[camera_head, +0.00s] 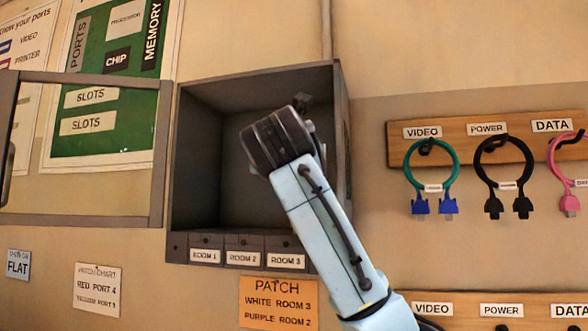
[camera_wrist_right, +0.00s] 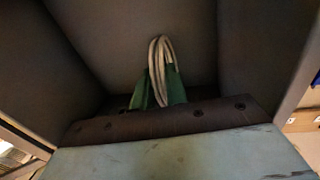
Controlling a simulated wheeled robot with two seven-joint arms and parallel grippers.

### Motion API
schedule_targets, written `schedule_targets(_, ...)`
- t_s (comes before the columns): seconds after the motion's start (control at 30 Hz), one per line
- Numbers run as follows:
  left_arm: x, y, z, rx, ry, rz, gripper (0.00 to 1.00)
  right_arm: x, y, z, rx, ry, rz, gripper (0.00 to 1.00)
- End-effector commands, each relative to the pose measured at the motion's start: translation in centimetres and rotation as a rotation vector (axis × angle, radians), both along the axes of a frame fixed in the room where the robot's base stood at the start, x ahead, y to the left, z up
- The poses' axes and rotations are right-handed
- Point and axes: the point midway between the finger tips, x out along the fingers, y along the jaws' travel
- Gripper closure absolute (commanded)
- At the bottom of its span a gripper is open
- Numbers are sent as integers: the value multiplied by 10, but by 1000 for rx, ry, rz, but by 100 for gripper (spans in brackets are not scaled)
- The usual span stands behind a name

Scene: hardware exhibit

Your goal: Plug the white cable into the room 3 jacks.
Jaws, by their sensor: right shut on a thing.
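A grey open-front box (camera_head: 176,160) hangs on the wall. Labels for room 1, room 2 and room 3 (camera_head: 286,261) sit along its lower front edge. Small dark spots show above the labels; I cannot tell whether they are the jacks. My right arm reaches up in front of the box, its dark wrist at the opening. In the right wrist view my right gripper (camera_wrist_right: 163,88) is shut on the looped white cable (camera_wrist_right: 158,50), between green fingers inside the box. The cable's ends are hidden. In the head view the wrist hides the fingers and cable. My left gripper is not in view.
An orange patch sign (camera_head: 278,303) below the box reads white room 3, purple room 2. An open door panel (camera_head: 85,217) is at left. A wooden rack (camera_head: 470,156) with teal, black and pink cables is at right, with another rack below.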

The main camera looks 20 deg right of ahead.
Motion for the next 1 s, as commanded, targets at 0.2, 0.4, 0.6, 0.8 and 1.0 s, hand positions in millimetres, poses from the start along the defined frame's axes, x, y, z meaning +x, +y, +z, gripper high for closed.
schedule_targets(0.2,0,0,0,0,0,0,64,0,0,-1,0,-1,0,100)
schedule_targets(0.4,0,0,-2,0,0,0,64,0,0,-3,0,-1,0,100)
schedule_targets(0.6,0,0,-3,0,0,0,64,0,-1,-6,0,-1,-1,100)
schedule_targets(0.8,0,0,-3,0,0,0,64,0,0,-6,0,-1,0,100)
schedule_targets(1.0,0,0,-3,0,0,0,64,0,0,-6,0,-1,0,82)
